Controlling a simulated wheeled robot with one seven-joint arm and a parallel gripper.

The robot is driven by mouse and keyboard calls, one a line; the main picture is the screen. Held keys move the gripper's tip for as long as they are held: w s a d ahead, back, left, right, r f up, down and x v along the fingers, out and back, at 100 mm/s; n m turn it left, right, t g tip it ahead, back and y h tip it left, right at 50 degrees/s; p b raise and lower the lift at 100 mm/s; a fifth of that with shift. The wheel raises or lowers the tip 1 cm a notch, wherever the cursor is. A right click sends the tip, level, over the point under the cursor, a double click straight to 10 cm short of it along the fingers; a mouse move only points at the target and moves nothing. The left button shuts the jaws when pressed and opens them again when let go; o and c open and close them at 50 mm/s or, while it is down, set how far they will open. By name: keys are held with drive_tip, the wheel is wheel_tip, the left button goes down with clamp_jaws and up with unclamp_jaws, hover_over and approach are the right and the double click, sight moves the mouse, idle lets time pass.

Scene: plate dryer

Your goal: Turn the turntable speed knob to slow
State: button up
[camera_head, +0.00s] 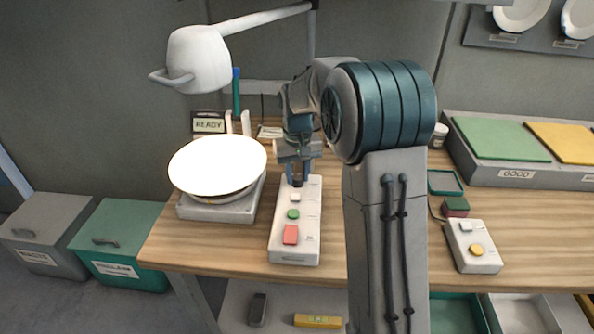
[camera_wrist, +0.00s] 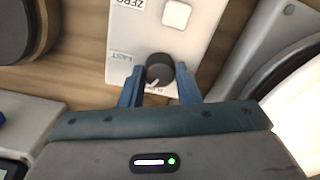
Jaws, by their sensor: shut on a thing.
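The control box (camera_head: 297,240) stands on the wooden bench, with a red button, a green button and a pale button on its top. My gripper (camera_head: 297,181) points down at the far end of this box and hides the knob in the head view. In the wrist view, the dark round speed knob (camera_wrist: 160,70) sits between the blue fingers of my gripper (camera_wrist: 161,76), which is shut on it. A pale pointer mark shows on the knob's lower left side. A "FAST" label is left of the knob; a label below it is partly hidden.
A bright white disc (camera_head: 218,164) on a grey base (camera_head: 215,209) stands left of the control box, under a white lamp (camera_head: 199,60). A smaller box (camera_head: 473,247) with a yellow button is at the right. A "READY" display (camera_head: 209,125) stands behind the disc.

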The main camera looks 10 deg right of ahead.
sight(297, 177)
drive_tip(key=n+p, duration=0.1)
drive_tip(key=n, duration=0.3)
drive_tip(key=shift+w+r+n, duration=0.1)
drive_tip(key=shift+n, duration=0.3)
idle(0.4)
drive_tip(key=o, duration=1)
drive_tip(key=shift+c, duration=0.2)
wheel_tip(297, 177, up, 14)
